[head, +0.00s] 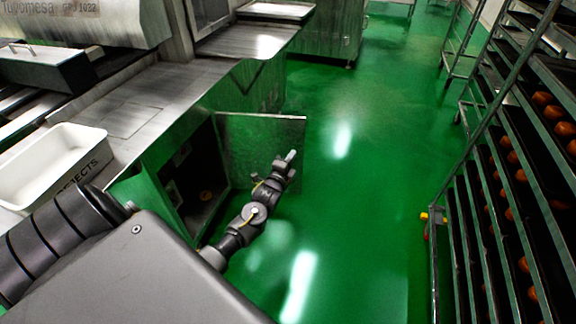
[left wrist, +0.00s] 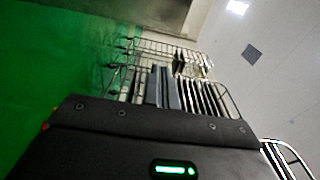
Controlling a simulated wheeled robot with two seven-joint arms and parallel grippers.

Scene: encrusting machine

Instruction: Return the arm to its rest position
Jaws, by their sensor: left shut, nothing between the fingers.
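My left arm reaches forward and down in the head view. My left gripper (head: 291,156) is at its far end, shut and empty, over the open green floor. It is in front of the open cabinet door (head: 262,135) and appears apart from it. The gripper's fingers do not show in the left wrist view, where a dark casing with a green light fills the bottom. My right gripper is not in view.
A white rejects bin (head: 22,165) stands on the steel machine at the left. An open cabinet (head: 185,215) is below. A tall rack (head: 462,215) with trays of orange-brown items stands at the right. The green floor (head: 370,150) between is clear.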

